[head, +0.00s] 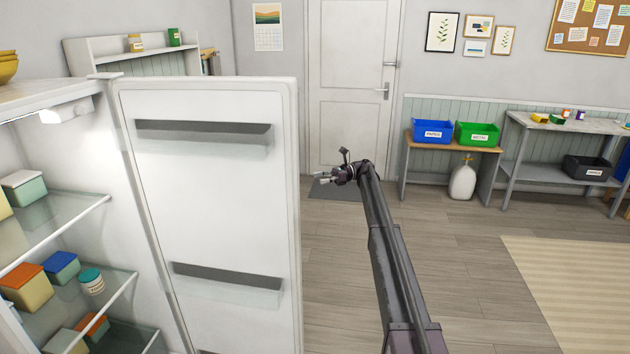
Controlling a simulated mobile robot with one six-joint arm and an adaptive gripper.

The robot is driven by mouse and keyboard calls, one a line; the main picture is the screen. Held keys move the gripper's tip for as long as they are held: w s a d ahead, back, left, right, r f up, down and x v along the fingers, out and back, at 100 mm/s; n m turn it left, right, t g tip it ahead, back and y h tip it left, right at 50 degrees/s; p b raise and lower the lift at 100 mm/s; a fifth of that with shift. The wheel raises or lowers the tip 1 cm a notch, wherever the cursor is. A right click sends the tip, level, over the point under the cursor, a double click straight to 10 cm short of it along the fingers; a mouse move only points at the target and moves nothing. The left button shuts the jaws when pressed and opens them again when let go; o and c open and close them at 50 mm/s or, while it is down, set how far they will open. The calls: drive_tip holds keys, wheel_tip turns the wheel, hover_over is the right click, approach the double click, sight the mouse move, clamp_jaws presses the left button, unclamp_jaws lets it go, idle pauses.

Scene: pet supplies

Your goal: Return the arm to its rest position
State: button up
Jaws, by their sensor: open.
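My gripper (333,167) is in the head view near the middle, at the far end of my arm (390,250). The arm stretches forward and up from the bottom of the picture. The gripper is open and I see nothing between its fingers. It appears just right of the open fridge door (215,215), in front of the far room door in the picture. I cannot tell its exact distance from the fridge door.
The open fridge on the left has glass shelves (65,215) holding several containers. A blue bin (433,131) and a green bin (478,134) sit on a bench at the back. A grey table (570,130) stands right.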

idle(0.3)
drive_tip(key=s+a+f+n+t+h, duration=0.1)
drive_tip(key=s+f+n+h, duration=0.2)
drive_tip(key=s, duration=0.6)
drive_tip(key=s+f+n+t+h, duration=0.1)
drive_tip(key=s+f+t+h, duration=0.1)
drive_tip(key=s+f, duration=0.55)
drive_tip(key=s+a+f+n+t+h, duration=0.1)
drive_tip(key=s+f+n+h, duration=0.15)
drive_tip(key=s, duration=0.85)
drive_tip(key=s+d+f+n+h, duration=0.2)
drive_tip(key=s+d+h, duration=0.1)
drive_tip(key=s, duration=0.5)
drive_tip(key=s+d+f+n+t+h, duration=0.1)
drive_tip(key=s+d+n+h, duration=0.2)
drive_tip(key=s, duration=0.5)
drive_tip(key=s+d+f+n+t+h, duration=0.1)
drive_tip(key=s+d+f+n+h, duration=0.1)
drive_tip(key=s, duration=0.6)
drive_tip(key=shift+d+f+h, duration=0.3)
drive_tip(key=shift+d+h, duration=0.45)
drive_tip(key=shift+d, duration=0.05)
drive_tip(key=shift+n, duration=0.25)
drive_tip(key=shift+c, duration=0.6)
